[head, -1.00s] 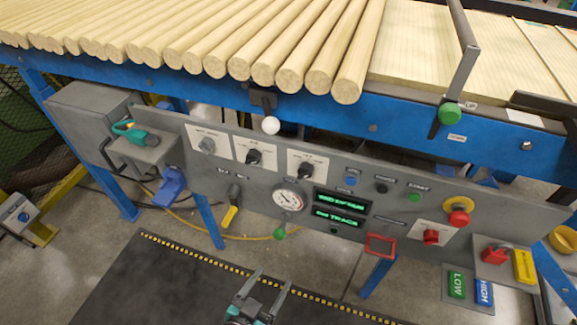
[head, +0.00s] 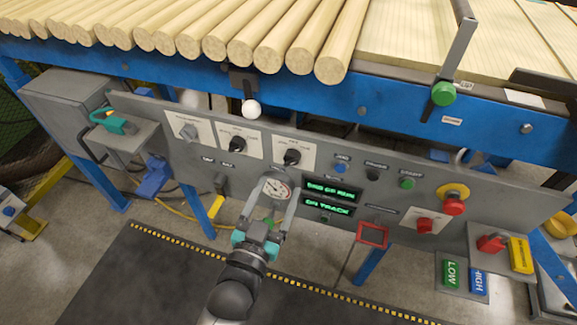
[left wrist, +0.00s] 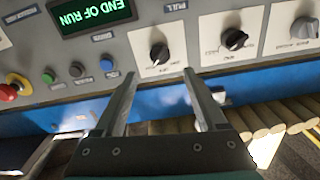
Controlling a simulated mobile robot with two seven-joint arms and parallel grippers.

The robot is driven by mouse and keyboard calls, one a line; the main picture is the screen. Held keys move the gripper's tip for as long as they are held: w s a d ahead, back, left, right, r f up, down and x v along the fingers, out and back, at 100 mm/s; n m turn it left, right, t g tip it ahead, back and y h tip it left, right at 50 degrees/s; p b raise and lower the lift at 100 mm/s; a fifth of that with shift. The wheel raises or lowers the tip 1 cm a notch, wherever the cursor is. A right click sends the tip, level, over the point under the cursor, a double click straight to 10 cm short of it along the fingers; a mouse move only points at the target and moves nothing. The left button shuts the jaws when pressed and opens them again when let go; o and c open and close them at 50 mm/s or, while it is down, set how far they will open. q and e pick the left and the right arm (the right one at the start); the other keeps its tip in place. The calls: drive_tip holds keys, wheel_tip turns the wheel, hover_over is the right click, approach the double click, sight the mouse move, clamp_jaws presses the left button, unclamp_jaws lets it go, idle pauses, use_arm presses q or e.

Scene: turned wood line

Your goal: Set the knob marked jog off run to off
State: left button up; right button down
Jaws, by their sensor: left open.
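Three dark or grey knobs on white plates sit on the grey panel: a grey left knob (head: 188,131), a black middle knob (head: 237,144) and a black right knob (head: 292,156). The plate lettering is too small or cut off to tell which reads jog off run. In the left wrist view the knobs appear in reverse order: right knob (left wrist: 159,54), middle knob (left wrist: 234,40), grey knob (left wrist: 303,28). My left gripper (head: 273,189) is open and empty, below the right knob in the head view, its fingers framing the gauge. My right gripper is out of view.
A round gauge (head: 276,188), green displays (head: 330,193), push buttons (head: 407,183) and a red emergency button (head: 454,205) share the panel (head: 388,215). A white ball-ended lever (head: 251,109) sticks out above. Wooden rods (head: 345,40) lie on the blue frame above.

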sight(289, 164)
use_arm(q)
drive_tip(key=b+x, duration=0.2)
drive_tip(key=x, duration=0.4)
drive_tip(key=shift+w+d, duration=0.1)
drive_tip(key=shift+w, duration=0.2)
drive_tip(key=shift+w+d, duration=0.2)
drive_tip(key=shift+w, duration=0.4)
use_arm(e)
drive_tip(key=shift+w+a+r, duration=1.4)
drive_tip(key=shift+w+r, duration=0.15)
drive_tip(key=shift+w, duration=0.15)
use_arm(q)
drive_tip(key=shift+c, duration=0.4)
clamp_jaws()
